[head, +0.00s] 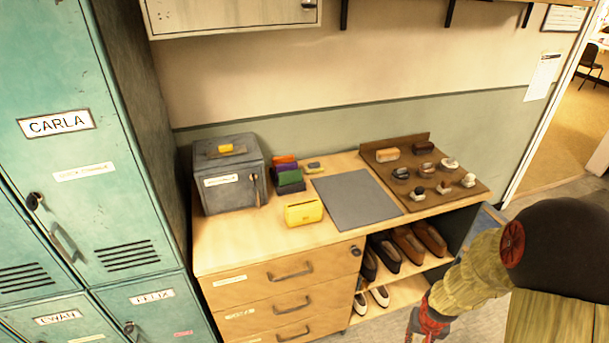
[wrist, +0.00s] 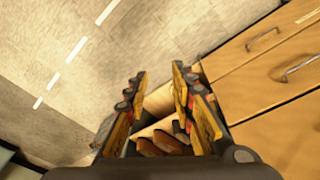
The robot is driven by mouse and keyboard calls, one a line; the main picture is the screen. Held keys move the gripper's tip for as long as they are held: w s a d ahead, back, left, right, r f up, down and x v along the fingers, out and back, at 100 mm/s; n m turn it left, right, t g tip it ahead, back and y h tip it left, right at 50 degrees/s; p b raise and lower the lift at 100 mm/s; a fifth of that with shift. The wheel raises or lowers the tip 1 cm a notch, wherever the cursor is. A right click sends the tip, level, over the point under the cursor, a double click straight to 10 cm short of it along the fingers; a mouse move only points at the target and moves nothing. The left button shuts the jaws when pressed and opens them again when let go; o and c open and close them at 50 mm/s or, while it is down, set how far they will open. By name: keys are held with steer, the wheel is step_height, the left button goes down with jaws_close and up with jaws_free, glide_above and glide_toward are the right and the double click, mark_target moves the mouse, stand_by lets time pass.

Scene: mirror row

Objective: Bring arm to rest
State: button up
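My arm (head: 480,275) shows at the lower right of the head view, to the right of the wooden drawer cabinet (head: 281,270) and in front of its shoe shelves. My gripper (wrist: 160,76) points down toward the floor in the wrist view. Its two yellow-and-dark fingers stand apart with nothing between their tips. Part of the gripper also shows at the bottom edge of the head view, where its fingertips are cut off. Brown shoes (wrist: 165,143) on a shelf show behind the fingers in the wrist view.
On the cabinet top are a grey box (head: 229,180), a yellow block (head: 303,212), a grey mat (head: 357,199) and a brown board (head: 445,198) with several brushes and knobs. Teal lockers (head: 110,200) stand at the left. Open floor (wrist: 75,60) fills the wrist view's upper left.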

steer(key=s+a+r+n+t, duration=0.1)
steer(key=s+a+r, duration=0.3)
steer(key=r, duration=0.8)
steer(key=s+a+r+n+t, duration=0.1)
steer(key=s+a+r, duration=0.3)
steer(key=r, duration=0.8)
steer(key=s+a+r+n+t+y, duration=0.1)
steer(key=s+a+r, duration=0.3)
steer(key=r, duration=0.8)
steer(key=shift+a+n+t, duration=0.5)
steer(key=shift+a+t, duration=0.1)
steer(key=shift+a, duration=0.25)
steer(key=shift+w+r, duration=0.1)
steer(key=shift+c, duration=0.4)
